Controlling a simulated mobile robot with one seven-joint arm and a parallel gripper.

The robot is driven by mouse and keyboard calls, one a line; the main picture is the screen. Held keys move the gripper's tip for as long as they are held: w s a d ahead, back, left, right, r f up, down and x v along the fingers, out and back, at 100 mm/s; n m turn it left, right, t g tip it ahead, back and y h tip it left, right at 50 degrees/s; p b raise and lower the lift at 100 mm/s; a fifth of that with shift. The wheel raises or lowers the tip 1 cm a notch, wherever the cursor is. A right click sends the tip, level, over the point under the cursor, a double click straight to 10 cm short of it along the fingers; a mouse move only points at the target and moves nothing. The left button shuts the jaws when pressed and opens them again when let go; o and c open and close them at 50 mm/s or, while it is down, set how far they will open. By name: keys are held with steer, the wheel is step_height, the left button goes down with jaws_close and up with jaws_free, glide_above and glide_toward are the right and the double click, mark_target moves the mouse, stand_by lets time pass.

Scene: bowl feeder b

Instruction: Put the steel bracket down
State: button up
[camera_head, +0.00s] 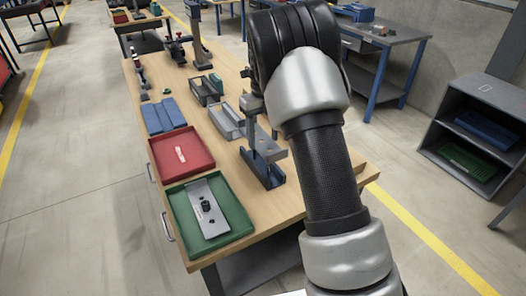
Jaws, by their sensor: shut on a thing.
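My gripper (252,146) points down over the right part of the wooden bench, partly hidden by my arm. It is shut on a grey steel bracket (269,148). The bracket is just above or in a dark blue channel-shaped holder (264,180) on the bench; I cannot tell whether they touch. My arm covers the area to the right of the bracket.
A green tray (243,222) at the bench's near end holds a grey plate with a black part. A red tray (161,165) with a small pale piece, blue blocks (163,115) and grey bins (226,121) stand beyond. Bare wood (224,165) lies between trays and holder.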

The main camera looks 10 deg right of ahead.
mark_target(263, 144)
steer(key=shift+f, duration=2.6)
steer(key=shift+f+b, duration=0.3)
steer(key=shift+f, duration=0.3)
steer(key=o, duration=1.5)
